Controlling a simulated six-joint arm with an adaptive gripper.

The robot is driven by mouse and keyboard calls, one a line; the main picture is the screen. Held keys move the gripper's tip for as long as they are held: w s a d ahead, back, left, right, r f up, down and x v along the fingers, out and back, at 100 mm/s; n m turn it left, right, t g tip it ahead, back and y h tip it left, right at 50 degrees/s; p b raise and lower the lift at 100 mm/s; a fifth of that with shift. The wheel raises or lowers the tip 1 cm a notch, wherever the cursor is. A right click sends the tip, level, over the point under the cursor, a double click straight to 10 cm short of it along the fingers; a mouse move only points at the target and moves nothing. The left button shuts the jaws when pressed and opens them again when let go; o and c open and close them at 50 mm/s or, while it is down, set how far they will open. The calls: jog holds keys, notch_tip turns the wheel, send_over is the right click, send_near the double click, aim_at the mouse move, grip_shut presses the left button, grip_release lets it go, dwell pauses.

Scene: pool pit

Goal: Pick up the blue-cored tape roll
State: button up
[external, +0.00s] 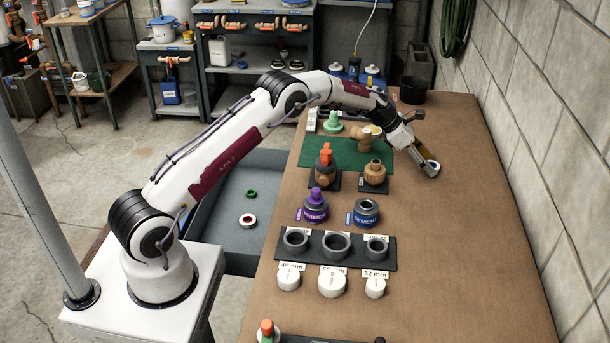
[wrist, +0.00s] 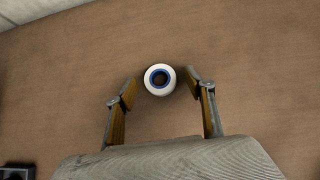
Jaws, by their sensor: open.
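The blue-cored tape roll (wrist: 160,79) is a white ring with a blue core and a dark centre hole. In the wrist view it lies flat on the wooden bench top, just beyond and between the two fingertips. My gripper (wrist: 160,82) is open, with one finger on each side of the roll and a gap on both sides. In the external view my gripper (external: 429,166) is low over the right part of the bench, and the roll (external: 433,167) shows only partly by the fingers. I cannot tell the exact height of the fingertips above the bench.
The wooden bench (external: 450,260) is clear around the roll. A block wall (external: 550,120) runs along the right.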

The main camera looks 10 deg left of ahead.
dwell(0.5)
jog(key=c, duration=0.9)
jog(key=shift+o, duration=0.2)
jog(key=shift+d+r, duration=0.1)
jog(key=shift+r, duration=1.65)
jog(key=a, duration=1.2)
jog(key=s+a, duration=0.1)
jog(key=a, duration=0.5)
